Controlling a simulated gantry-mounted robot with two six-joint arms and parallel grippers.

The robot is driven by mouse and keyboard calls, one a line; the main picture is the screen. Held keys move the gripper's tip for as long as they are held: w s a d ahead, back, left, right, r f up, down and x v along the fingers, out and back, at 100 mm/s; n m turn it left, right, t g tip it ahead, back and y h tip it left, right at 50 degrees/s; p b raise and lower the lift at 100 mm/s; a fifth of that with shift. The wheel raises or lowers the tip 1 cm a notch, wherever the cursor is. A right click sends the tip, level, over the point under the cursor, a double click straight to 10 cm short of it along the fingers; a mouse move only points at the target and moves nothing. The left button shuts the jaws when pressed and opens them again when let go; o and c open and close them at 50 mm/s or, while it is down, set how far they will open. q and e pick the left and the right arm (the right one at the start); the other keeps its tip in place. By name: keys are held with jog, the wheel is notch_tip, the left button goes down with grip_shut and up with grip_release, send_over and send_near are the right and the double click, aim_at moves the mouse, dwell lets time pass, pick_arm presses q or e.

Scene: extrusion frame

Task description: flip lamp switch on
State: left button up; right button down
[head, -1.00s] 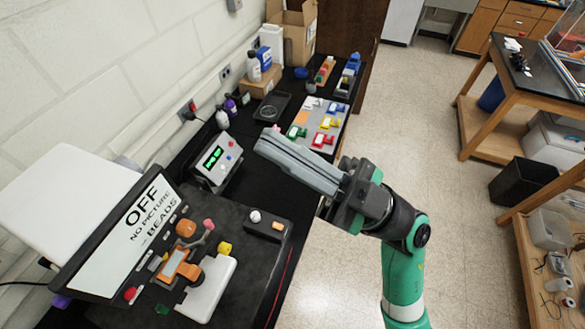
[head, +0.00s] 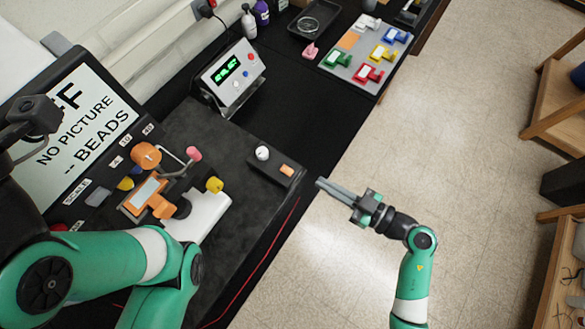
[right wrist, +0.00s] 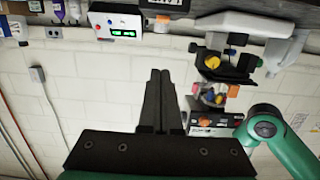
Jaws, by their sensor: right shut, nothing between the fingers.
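A low black box (head: 262,168) with a white knob (head: 263,152) and an orange rocker switch (head: 287,170) sits at the right edge of the dark microscope base in the head view. The rocker's on or off position is too small to tell. My right gripper (head: 321,184) is shut and empty, to the right of the box and apart from it. Its shut fingers (right wrist: 160,76) point up the middle of the right wrist view. My left gripper's fingers are not visible.
The microscope stage (head: 205,215) with orange, pink and yellow knobs stands left of the box. A grey control unit (head: 228,78) with a green display stands behind. A grey tray (head: 367,55) of coloured parts lies at the back. Open floor is at right.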

jog(key=b, duration=0.3)
send_over(292, 173)
jog(key=shift+s+d+f, duration=0.35)
jog(key=shift+s+f, duration=0.05)
jog(key=shift+f, duration=0.3)
jog(key=shift+w+a+f+b, duration=0.2)
jog(key=shift+f+b, duration=0.25)
jog(key=shift+f, duration=0.2)
jog(key=shift+w+a+f+b, duration=0.2)
jog(key=shift+f+b, duration=0.25)
jog(key=shift+f, duration=0.15)
jog(key=shift+f+b, duration=0.35)
jog(key=shift+f, duration=0.3)
